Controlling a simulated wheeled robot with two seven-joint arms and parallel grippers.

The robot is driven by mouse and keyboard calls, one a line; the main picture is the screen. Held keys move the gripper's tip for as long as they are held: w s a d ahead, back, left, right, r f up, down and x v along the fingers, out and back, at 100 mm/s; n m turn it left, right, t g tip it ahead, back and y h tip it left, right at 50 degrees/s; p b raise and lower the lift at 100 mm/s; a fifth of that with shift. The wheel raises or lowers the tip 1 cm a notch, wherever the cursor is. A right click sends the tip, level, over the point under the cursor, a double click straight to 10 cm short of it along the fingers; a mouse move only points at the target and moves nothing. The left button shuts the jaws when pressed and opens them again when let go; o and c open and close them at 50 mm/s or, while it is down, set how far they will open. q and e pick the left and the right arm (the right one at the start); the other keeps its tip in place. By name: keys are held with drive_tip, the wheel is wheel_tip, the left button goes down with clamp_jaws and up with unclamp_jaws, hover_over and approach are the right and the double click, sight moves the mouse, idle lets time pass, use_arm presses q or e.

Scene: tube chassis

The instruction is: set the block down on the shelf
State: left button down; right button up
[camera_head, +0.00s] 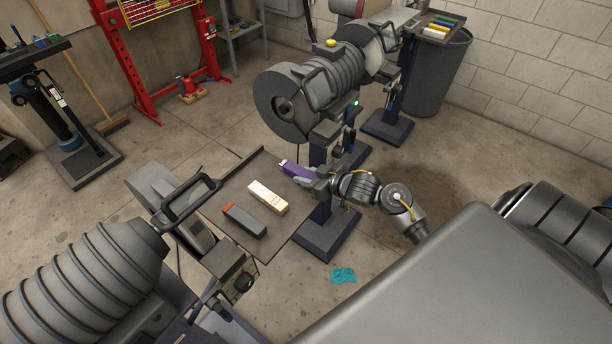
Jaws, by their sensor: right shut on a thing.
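A purple block (291,167) with a pale end is held by my right gripper (304,174), which is shut on it. The block is at the right edge of the dark grey shelf (222,188); I cannot tell whether it touches the shelf. On the shelf lie a cream and tan block (267,197) and a dark grey block with an orange end (244,220), side by side and apart. The gripper hides part of the purple block. My left gripper is not in view.
A large grinding machine (315,90) stands just behind the shelf, and another ribbed machine (85,270) is at the lower left. The shelf's far left part is bare. A teal cloth (343,275) lies on the floor. A grey bin (435,75) stands at the back right.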

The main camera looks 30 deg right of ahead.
drive_tip(key=o, duration=1.1)
drive_tip(key=shift+f, duration=0.1)
drive_tip(key=shift+r, duration=0.25)
drive_tip(key=v, duration=1.2)
drive_tip(key=shift+f, duration=0.1)
